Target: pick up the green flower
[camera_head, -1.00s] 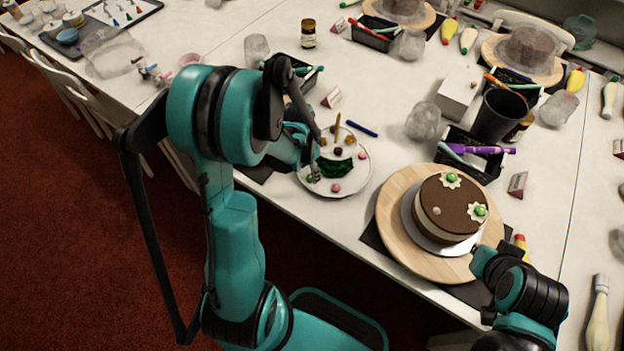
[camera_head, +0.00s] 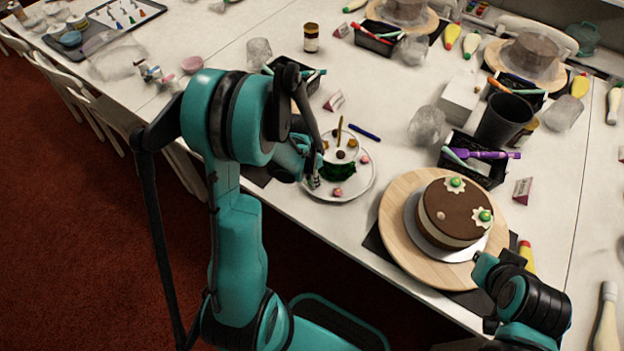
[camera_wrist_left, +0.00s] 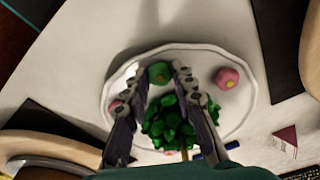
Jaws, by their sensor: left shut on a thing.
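The green flower (camera_wrist_left: 159,73) is a small green ball with a yellowish centre. In the left wrist view it sits between the fingertips of my left gripper (camera_wrist_left: 161,76), which is shut on it. In the head view my left gripper (camera_head: 313,180) is low at the left edge of the white plate (camera_head: 347,194) and hides the flower. I cannot tell whether the flower still touches the plate. My right gripper (camera_head: 482,264) is near the cake's lower right; its fingers are too unclear to judge.
A dark green leafy clump (camera_wrist_left: 170,122) and pink flowers (camera_wrist_left: 227,78) lie on the plate. A chocolate cake (camera_head: 445,208) stands on a wooden turntable (camera_head: 397,228) to the right. A black pen box (camera_head: 476,172) and black cup (camera_head: 503,118) are behind it.

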